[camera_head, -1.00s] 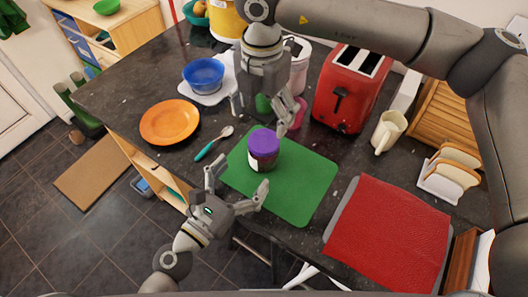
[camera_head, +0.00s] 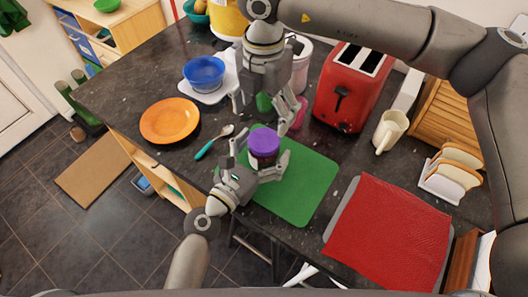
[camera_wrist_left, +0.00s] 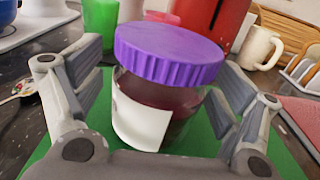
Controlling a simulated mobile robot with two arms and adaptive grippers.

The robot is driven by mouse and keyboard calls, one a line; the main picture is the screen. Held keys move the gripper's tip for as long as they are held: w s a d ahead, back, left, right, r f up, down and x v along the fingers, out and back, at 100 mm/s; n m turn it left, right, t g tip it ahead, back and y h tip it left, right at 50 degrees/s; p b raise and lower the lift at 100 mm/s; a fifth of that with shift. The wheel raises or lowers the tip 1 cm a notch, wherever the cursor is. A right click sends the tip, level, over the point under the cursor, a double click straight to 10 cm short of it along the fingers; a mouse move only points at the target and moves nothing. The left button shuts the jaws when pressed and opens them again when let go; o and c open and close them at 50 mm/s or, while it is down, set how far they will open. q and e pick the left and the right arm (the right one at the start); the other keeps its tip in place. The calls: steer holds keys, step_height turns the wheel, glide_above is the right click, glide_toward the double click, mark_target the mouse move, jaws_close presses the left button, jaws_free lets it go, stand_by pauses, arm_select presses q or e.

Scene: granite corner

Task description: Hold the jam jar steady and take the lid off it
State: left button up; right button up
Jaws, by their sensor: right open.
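The jam jar (camera_head: 263,161) stands upright on the green mat (camera_head: 308,185), with its purple lid (camera_head: 264,141) on. In the left wrist view the glass jar (camera_wrist_left: 185,128) shows dark contents and a white label under the ribbed purple lid (camera_wrist_left: 168,52). My left gripper (camera_head: 261,158) is open, with a finger on either side of the jar below the lid; a gap shows between the left finger and the glass. My right gripper (camera_head: 268,110) is open and empty, pointing down behind the jar in the head view.
A teal-handled spoon (camera_head: 214,142) and an orange plate (camera_head: 170,121) lie left of the mat. A red toaster (camera_head: 350,90), a cream mug (camera_head: 390,131) and a red cloth (camera_head: 388,232) are to the right. A pink cup (camera_head: 299,113) stands behind the right gripper.

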mark_target(264, 139)
arm_select(q)
steer(key=c, duration=1.4)
jaws_close()
arm_select(e)
steer(key=shift+m, duration=0.3)
steer(key=m, duration=0.3)
steer(key=shift+f+m, duration=0.15)
steer(key=shift+m, duration=0.25)
steer(key=shift+f, duration=3.9)
